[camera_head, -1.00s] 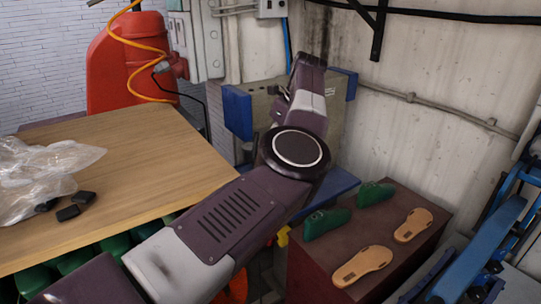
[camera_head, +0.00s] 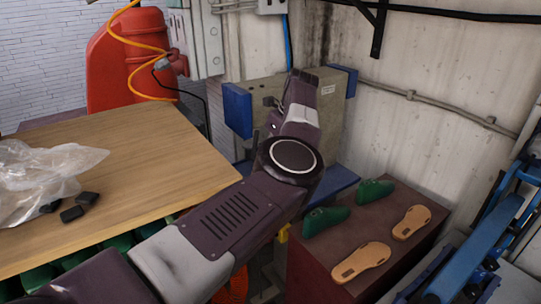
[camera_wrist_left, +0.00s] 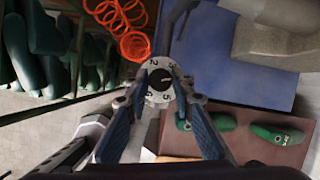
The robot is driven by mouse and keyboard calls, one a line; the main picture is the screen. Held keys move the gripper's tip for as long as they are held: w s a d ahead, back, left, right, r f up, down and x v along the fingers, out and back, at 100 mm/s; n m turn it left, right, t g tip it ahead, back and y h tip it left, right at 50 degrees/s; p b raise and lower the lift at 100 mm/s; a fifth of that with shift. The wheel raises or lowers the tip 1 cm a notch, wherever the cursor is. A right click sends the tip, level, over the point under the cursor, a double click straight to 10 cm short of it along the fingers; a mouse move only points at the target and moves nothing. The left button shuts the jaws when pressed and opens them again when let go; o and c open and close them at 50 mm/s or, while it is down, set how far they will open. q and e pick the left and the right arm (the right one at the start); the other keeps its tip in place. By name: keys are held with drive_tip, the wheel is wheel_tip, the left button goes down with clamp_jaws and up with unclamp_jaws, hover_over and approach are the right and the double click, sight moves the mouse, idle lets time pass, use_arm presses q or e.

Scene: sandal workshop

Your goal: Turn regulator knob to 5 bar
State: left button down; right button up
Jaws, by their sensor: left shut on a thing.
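The regulator knob (camera_wrist_left: 159,78) shows in the left wrist view as a black centre inside a pale dial ring with small numerals. A short pale mark on the black centre points to the right of the picture, slightly up. My right gripper is in neither view.
A wooden table (camera_head: 200,150) with a plastic bag (camera_head: 45,175) and black blocks is at left. A brown box (camera_head: 350,270) carrying green lasts (camera_head: 326,220) and tan soles (camera_head: 362,262) is at right. A grey machine (camera_head: 345,115) stands behind my arm. An orange coiled hose (camera_wrist_left: 133,45) hangs near the knob.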

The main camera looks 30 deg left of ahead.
use_arm(q)
drive_tip(key=shift+f+m+b, duration=0.2)
drive_tip(key=shift+m+b, duration=0.3)
drive_tip(key=shift+b, duration=0.4)
drive_tip(key=m+t+h+b, duration=0.1)
drive_tip(key=m+b, duration=0.3)
drive_tip(key=b, duration=0.1)
drive_tip(key=m+t+h+b, duration=0.1)
drive_tip(key=m+t+b, duration=0.1)
drive_tip(key=m+b, duration=0.2)
drive_tip(key=shift+s+a+m+b, duration=0.2)
drive_tip(key=shift+m+b, duration=0.1)
drive_tip(key=shift+b, duration=0.4)
drive_tip(key=m+h+b, duration=0.1)
drive_tip(key=m+b, duration=0.1)
drive_tip(key=m, duration=0.1)
drive_tip(key=shift+a+r+t, duration=0.1)
drive_tip(key=shift+r+t, duration=0.05)
drive_tip(key=shift+t, duration=0.15)
drive_tip(key=shift+r+m+h+b, duration=0.15)
drive_tip(key=shift+m+h+b, duration=0.6)
drive_tip(key=shift+m, duration=0.85)
drive_tip(key=c, duration=1.7)
unclamp_jaws()
drive_tip(key=shift+o, duration=0.2)
